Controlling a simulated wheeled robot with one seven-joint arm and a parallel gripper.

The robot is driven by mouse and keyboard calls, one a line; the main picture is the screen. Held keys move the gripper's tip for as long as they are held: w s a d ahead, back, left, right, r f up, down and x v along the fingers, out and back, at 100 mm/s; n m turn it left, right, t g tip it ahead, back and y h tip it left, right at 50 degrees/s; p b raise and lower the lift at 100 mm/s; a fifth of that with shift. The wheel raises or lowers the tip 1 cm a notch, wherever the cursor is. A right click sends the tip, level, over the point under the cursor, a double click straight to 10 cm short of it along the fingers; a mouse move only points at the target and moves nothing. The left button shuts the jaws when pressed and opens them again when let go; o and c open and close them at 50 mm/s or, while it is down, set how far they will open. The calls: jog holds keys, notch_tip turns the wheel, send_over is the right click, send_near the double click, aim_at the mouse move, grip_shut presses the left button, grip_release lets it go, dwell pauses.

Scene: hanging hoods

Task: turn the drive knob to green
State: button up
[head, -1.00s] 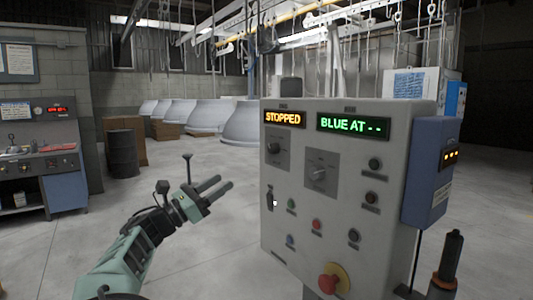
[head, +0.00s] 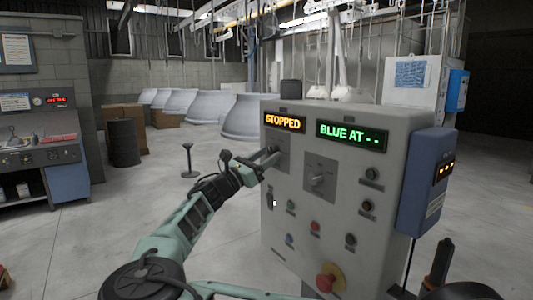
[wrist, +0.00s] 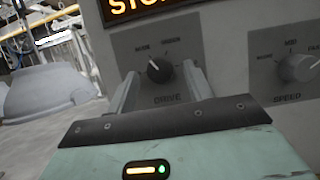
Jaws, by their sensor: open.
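The drive knob (wrist: 160,69) is a small dark round knob on a grey plate marked DRIVE. Its white mark points to the upper left; the small position labels above it are too blurred to read surely. My gripper (wrist: 160,76) is open, with one finger on each side of the knob in the wrist view; I cannot tell whether either finger touches it. In the head view my gripper (head: 270,159) is at the drive plate and hides most of the knob. The control panel (head: 290,225) shows STOPPED in orange and BLUE AT -- in green.
The speed knob (wrist: 300,66) sits to the right of the drive knob. Below are several push buttons and a red emergency knob (head: 328,279). A blue box (head: 423,185) is fixed to the panel's right side. Open floor lies left of the panel.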

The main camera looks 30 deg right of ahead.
jog(key=shift+d, duration=0.1)
jog(key=c, duration=1)
jog(key=shift+o, duration=0.2)
jog(key=shift+m+b, duration=0.3)
jog(key=shift+m, duration=0.1)
jog(key=shift+w+f+m+g+b, duration=0.1)
jog(key=shift+m+g+b, duration=0.5)
jog(key=shift+m, duration=0.1)
jog(key=m+g+b, duration=0.1)
jog(key=m, duration=0.1)
jog(key=m+g+b, duration=0.1)
jog(key=m, duration=0.2)
jog(key=shift+w+g+y, duration=0.15)
jog(key=shift+g+y, duration=0.15)
jog(key=shift+y, duration=0.1)
jog(key=m+g+b, duration=0.1)
jog(key=m, duration=0.1)
jog(key=m+y+b, duration=0.1)
jog(key=m, duration=0.1)
jog(key=shift+w+r+m+g, duration=0.1)
jog(key=shift+r+m+g, duration=0.1)
jog(key=shift+m+g, duration=0.15)
jog(key=shift+w+r+m+g+y+b, duration=0.1)
jog(key=shift+m+g+y+b, duration=0.25)
jog(key=shift+m, duration=0.65)
jog(key=shift+r+m+g+y+b, duration=0.1)
jog(key=shift+m+g+y+b, duration=0.2)
jog(key=shift+m, duration=0.95)
